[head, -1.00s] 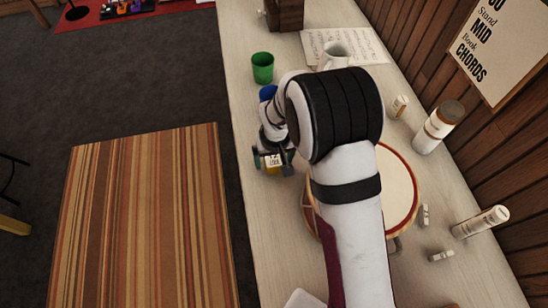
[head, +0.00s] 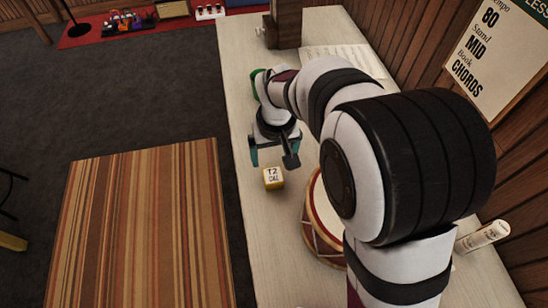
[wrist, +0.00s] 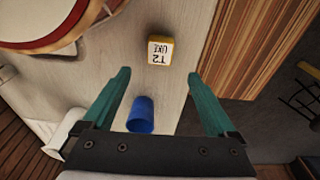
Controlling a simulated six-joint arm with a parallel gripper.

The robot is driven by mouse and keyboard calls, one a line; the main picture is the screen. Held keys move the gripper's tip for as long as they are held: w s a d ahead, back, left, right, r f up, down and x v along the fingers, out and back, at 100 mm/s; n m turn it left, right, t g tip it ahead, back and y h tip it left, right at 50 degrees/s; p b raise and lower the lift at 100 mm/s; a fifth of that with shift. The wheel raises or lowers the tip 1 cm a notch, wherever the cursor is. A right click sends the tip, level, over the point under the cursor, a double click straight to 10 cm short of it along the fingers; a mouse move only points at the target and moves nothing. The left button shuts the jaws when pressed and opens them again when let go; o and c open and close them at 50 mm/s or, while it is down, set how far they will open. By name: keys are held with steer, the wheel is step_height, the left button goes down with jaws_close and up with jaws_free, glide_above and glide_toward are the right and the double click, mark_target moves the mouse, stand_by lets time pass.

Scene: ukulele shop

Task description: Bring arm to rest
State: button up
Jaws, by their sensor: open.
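My gripper (head: 272,160) is open and empty in the head view, above the pale counter (head: 246,104). Its two teal fingers also show in the wrist view (wrist: 160,95), spread wide apart. A small yellow block with a white label reading T2 (head: 273,178) sits on the counter just below the fingers, apart from them. The block also shows in the wrist view (wrist: 160,52), ahead of the fingertips. My arm covers much of the counter's right side in the head view.
A drum (head: 318,222) stands right of the block. A green cup (head: 255,84) is partly hidden behind my wrist. A blue cup (wrist: 141,114) shows between the fingers in the wrist view. A white cylinder (head: 482,236) lies by the wall. A striped surface (head: 145,230) is left of the counter.

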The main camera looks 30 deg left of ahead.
steer(key=s+d+r+m+t+y, duration=0.15)
steer(key=d+r+m, duration=0.35)
steer(key=d+r, duration=0.5)
steer(key=d+r+m+t, duration=0.3)
steer(key=d+r+m, duration=0.25)
steer(key=d, duration=0.75)
steer(key=s+d+r+m+t, duration=0.2)
steer(key=s+d+m, duration=0.1)
steer(key=s+d, duration=0.15)
steer(key=s+f+m+g, duration=0.1)
steer(key=s+f+g, duration=0.6)
steer(key=s+f, duration=0.1)
steer(key=shift+s+d+h, duration=0.25)
steer(key=shift+h, duration=0.1)
